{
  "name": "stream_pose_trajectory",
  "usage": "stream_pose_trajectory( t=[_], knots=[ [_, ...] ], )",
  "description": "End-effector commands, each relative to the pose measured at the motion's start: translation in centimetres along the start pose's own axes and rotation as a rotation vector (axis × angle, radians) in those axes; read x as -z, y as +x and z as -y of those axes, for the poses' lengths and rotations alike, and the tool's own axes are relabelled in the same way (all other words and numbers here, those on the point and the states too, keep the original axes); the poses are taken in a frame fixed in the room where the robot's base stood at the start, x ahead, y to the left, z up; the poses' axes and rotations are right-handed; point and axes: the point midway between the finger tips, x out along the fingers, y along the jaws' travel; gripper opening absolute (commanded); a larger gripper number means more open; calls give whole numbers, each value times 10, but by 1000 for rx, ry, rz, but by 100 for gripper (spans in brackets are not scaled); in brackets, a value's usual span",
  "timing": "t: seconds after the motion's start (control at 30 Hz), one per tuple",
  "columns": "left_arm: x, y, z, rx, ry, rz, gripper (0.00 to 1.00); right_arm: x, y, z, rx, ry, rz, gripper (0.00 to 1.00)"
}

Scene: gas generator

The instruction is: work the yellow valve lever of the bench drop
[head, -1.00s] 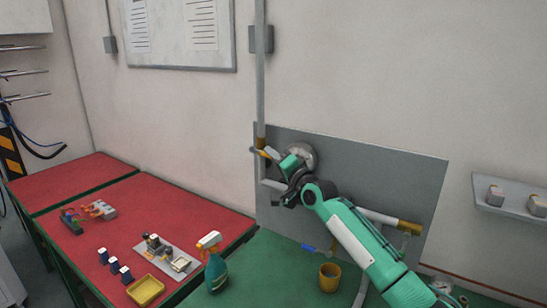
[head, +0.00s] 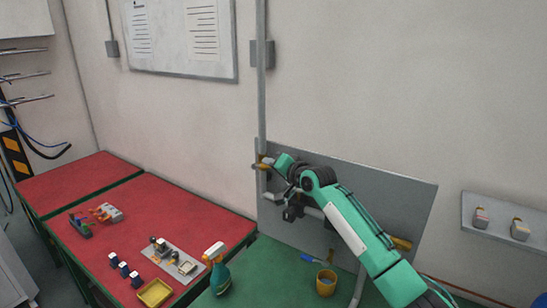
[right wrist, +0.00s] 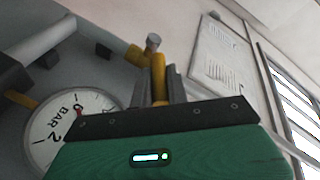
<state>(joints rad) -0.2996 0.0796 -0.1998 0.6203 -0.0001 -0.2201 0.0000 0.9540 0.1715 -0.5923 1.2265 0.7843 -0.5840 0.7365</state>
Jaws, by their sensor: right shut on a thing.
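The yellow valve lever (head: 262,165) is on the grey pipe at the left edge of a grey wall panel, above the green bench. My right gripper (head: 274,163) reaches it from the right and is shut on it. In the right wrist view the yellow lever (right wrist: 158,75) runs from a grey stem cap down to my grey fingers (right wrist: 172,88); the grip point itself is partly hidden by the gripper body. A round gauge marked BAR (right wrist: 72,122) sits beside the gripper there; my gripper and arm hide it in the head view. My left gripper is not in view.
A spray bottle (head: 217,270) and a yellow cup (head: 326,282) stand on the green bench (head: 262,262). A blue-handled lever (head: 313,260) is low on the panel (head: 400,195). A red bench to the left holds small parts and a yellow tray (head: 155,293).

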Motion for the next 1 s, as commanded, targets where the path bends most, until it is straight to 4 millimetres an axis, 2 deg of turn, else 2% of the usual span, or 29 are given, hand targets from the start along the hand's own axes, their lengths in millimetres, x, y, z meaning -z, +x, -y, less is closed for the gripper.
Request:
stream_pose_trajectory(
  t=[0.03, 0.33, 0.97, 1.0],
  knots=[
    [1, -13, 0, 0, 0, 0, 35, 4, 0, 7, -22, -8, 18, 0],
    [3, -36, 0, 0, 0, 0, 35, 7, 4, 13, -124, -52, 91, 0],
    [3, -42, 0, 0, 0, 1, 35, 7, 6, 13, -164, -68, 119, 0],
    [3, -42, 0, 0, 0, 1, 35, 7, 6, 13, -164, -68, 119, 18]
  ],
)
